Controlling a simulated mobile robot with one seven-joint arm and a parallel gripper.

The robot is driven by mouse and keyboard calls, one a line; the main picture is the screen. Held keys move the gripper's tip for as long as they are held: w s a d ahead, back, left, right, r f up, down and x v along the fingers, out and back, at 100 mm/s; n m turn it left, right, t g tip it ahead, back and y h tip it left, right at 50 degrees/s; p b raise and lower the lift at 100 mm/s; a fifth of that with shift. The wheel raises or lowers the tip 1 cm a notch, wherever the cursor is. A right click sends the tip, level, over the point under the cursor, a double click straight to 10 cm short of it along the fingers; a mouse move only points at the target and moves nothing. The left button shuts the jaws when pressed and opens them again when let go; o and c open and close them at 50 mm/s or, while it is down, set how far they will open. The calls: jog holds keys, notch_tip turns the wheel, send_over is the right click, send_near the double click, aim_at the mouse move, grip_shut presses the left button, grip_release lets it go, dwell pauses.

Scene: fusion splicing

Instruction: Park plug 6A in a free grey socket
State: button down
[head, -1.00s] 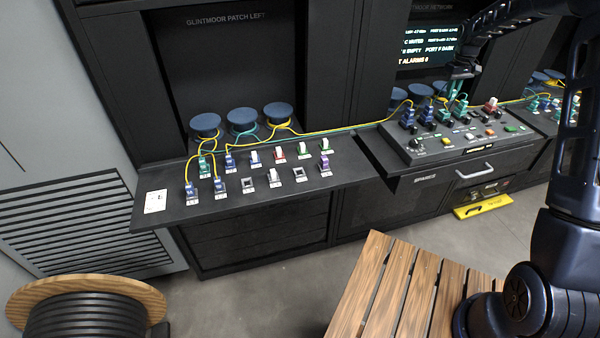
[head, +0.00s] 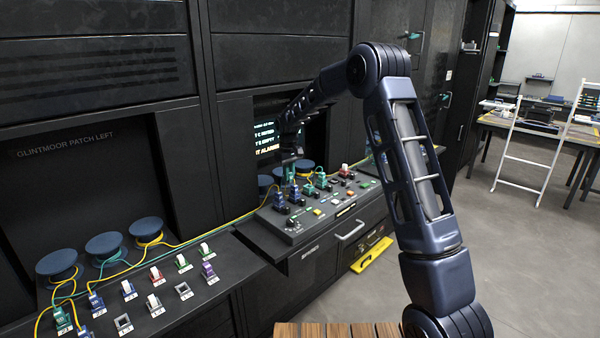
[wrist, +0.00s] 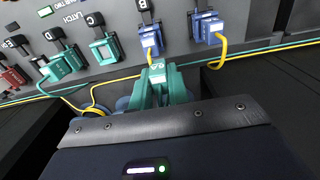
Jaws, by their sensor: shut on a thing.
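My gripper (wrist: 160,98) is shut on a green plug (wrist: 158,74) with a white label on top; the label reads roughly 6A but is small. In the head view my gripper (head: 290,152) is small and dark above the console (head: 300,225), in front of the screen, and the held plug is hard to make out there. Two open grey sockets, one (head: 123,322) and another (head: 184,290), stand empty on the left patch shelf (head: 215,262).
Blue spools (head: 103,244) stand behind the shelf sockets. White, red, green and purple pieces occupy other shelf places.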

jog(key=s+a+f, duration=0.2)
jog(key=s+a, duration=1.1)
jog(key=s, duration=0.3)
jog(key=s+a+f, duration=0.2)
jog(key=s+a, duration=1.1)
jog(key=s, duration=0.4)
jog(key=s+a+f, duration=0.1)
jog(key=s+a, duration=0.2)
jog(key=s, duration=1)
jog(key=shift+w+a+f, duration=0.1)
jog(key=shift+f, duration=1.45)
jog(key=shift+w+f, duration=0.1)
jog(key=shift+f, duration=1.45)
jog(key=shift+f, duration=0.55)
jog(key=c, duration=1.3)
grip_release()
jog(key=shift+o, duration=0.2)
